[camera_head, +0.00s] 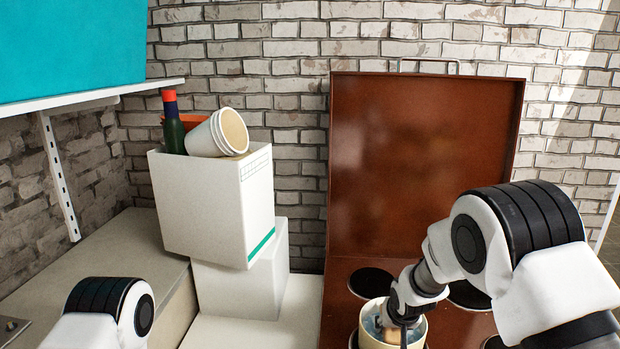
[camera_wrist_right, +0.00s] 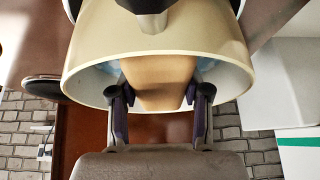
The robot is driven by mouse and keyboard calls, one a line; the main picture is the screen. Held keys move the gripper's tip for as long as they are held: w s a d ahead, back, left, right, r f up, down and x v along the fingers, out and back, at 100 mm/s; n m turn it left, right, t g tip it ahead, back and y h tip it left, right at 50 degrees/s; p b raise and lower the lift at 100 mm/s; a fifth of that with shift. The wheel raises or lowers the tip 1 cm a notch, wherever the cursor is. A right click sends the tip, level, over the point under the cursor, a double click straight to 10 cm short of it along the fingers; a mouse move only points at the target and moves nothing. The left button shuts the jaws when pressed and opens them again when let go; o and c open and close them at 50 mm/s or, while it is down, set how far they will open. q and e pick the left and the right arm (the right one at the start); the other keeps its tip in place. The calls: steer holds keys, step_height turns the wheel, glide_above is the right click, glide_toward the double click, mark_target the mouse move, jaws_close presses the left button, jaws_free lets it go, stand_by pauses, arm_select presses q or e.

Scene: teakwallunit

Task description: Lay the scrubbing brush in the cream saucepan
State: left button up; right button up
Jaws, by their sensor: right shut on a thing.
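The cream saucepan (camera_head: 421,334) stands on the brown stove at the bottom of the head view, cut by the frame edge. Its pale rim and wall fill the top of the right wrist view (camera_wrist_right: 190,38). My right gripper (camera_head: 396,326) reaches down into the saucepan's mouth. In the right wrist view its two fingers (camera_wrist_right: 160,98) are shut on the scrubbing brush (camera_wrist_right: 158,80), a tan block between them. The brush is at least partly inside the rim, with blue showing beside it. Whether it touches the pan's bottom is hidden. My left gripper is out of view.
The stove's raised brown lid (camera_head: 425,160) stands behind the saucepan. Dark burners (camera_head: 371,283) lie around it. A white box (camera_head: 213,205) holding a bottle (camera_head: 173,130) and a white cup (camera_head: 217,134) stands on another box at left. A shelf (camera_head: 90,102) hangs upper left.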

steer(key=shift+f+b, duration=0.35)
steer(key=shift+f, duration=0.05)
steer(key=o, duration=1.1)
